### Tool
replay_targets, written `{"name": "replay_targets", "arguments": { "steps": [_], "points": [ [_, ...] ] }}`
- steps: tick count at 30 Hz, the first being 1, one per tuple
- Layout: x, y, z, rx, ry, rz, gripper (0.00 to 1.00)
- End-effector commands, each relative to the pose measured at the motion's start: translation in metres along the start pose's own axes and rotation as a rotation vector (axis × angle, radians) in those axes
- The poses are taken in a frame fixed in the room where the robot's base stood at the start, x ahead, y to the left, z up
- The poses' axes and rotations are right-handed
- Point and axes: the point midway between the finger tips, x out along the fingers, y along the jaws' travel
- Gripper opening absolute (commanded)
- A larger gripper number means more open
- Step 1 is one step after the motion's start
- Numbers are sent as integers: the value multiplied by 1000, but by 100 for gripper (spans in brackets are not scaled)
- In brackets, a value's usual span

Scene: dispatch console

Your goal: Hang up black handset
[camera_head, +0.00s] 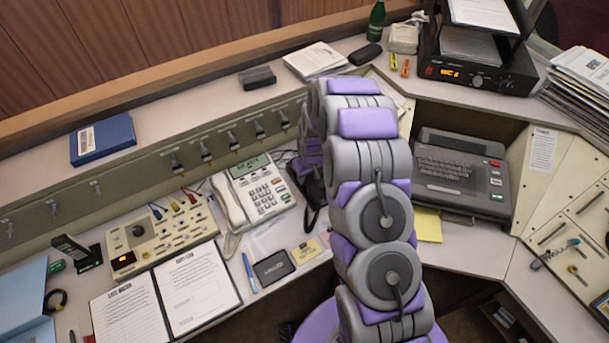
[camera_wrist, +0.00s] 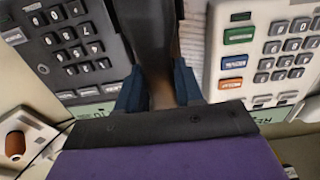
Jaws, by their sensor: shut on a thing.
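My gripper (camera_wrist: 158,92) shows in the wrist view, its two blue fingers closed on the black handset (camera_wrist: 148,28). The handset runs up out of the top of that view, so its far end is hidden. The black phone base (camera_wrist: 75,50) with its keypad lies to the left of the handset. I cannot tell whether the handset touches the base. In the head view my purple and grey arm covers most of the black phone (camera_head: 311,190), and the gripper is hidden behind it.
A white phone (camera_head: 258,190) stands close to the left of the black phone; its keypad (camera_wrist: 285,50) is right of the handset in the wrist view. A control box (camera_head: 160,240), open binder (camera_head: 170,297) and black pad (camera_head: 272,268) lie nearby. A grey keyboard machine (camera_head: 463,175) stands right of my arm.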

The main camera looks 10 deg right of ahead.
Motion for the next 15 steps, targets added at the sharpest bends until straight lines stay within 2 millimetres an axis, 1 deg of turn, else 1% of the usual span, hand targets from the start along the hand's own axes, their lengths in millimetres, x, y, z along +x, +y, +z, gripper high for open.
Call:
{"name": "replay_targets", "arguments": {
  "steps": [15],
  "points": [
    [7,-4,-2,0,-1,5,0]
  ]
}}
